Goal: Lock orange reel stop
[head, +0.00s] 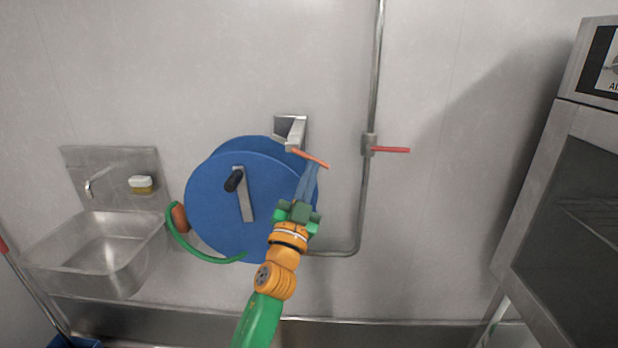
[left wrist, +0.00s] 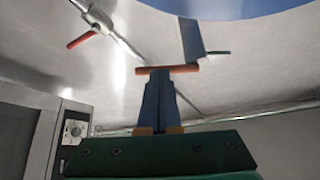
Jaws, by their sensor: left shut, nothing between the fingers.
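The orange reel stop (head: 311,158) is a thin lever at the upper right of the blue hose reel (head: 215,205), by the grey wall bracket (head: 291,130). In the left wrist view the orange stop (left wrist: 166,69) lies crosswise just beyond the fingertips. My left gripper (head: 315,168) reaches up from below. Its blue fingers are shut and empty, with the tips (left wrist: 157,76) close to or touching the stop; I cannot tell which. The fingers hide part of the reel's right edge. My right gripper is not in view.
A pipe with a red-handled valve (head: 390,149) runs down the wall right of the reel. A black-knobbed crank (head: 240,190) and green hose (head: 190,250) are on the reel. A steel sink (head: 100,250) is left, a steel machine (head: 560,150) right.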

